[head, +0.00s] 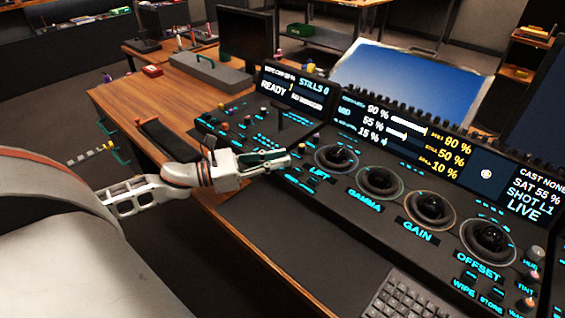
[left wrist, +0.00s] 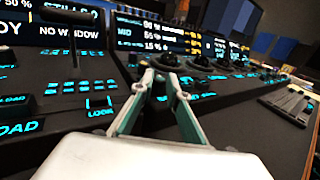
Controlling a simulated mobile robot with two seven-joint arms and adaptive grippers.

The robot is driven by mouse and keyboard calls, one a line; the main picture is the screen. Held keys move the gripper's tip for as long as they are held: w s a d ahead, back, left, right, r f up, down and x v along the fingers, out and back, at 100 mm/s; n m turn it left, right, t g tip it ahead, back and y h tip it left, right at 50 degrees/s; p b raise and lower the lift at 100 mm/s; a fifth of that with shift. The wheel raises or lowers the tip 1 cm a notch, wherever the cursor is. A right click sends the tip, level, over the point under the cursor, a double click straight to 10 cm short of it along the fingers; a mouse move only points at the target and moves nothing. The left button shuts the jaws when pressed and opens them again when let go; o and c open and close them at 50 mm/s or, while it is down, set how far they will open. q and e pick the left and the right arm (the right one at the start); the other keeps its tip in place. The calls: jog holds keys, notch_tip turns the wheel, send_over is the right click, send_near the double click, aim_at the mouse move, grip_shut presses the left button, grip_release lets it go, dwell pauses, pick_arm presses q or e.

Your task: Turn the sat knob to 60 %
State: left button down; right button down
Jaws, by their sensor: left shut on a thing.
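The right end of the display strip (head: 521,193) reads SAT 55 % in the head view. My left gripper (head: 287,158) reaches over the console from the left, left of the LIFT trackball (head: 337,157). In the left wrist view its fingers (left wrist: 163,68) converge and are shut on a small knob, which is mostly hidden at the tips. I cannot read a label on that knob, so I cannot tell from its markings that it is the sat knob. My right gripper is not in view.
The GAMMA (head: 380,180), GAIN (head: 431,208) and OFFSET (head: 488,236) trackballs lie to the right. A T-bar lever (head: 283,116) stands just behind my gripper. Small knobs (head: 535,254) sit at the right edge. A keyboard (head: 408,298) lies in front of the panel.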

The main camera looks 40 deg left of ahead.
pick_arm(q)
jog(key=shift+w+a+f+m+g+h+b, duration=0.1)
jog(key=shift+a+f+m+g+h+b, duration=0.05)
jog(key=shift+f+m+g+h+b, duration=0.3)
jog(key=shift+a+m+g+h+b, duration=0.1)
jog(key=shift+m+g+h+b, duration=0.4)
jog(key=shift+h+b, duration=0.3)
jog(key=shift+w+r+m+g+h, duration=0.1)
jog(key=shift+r+m+g+h, duration=0.25)
jog(key=shift+r+g, duration=0.15)
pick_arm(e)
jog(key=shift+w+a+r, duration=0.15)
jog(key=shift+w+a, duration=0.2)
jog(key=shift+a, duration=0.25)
pick_arm(q)
jog(key=c, duration=2.2)
grip_release()
jog(key=shift+c, duration=0.2)
jog(key=v, duration=1.2)
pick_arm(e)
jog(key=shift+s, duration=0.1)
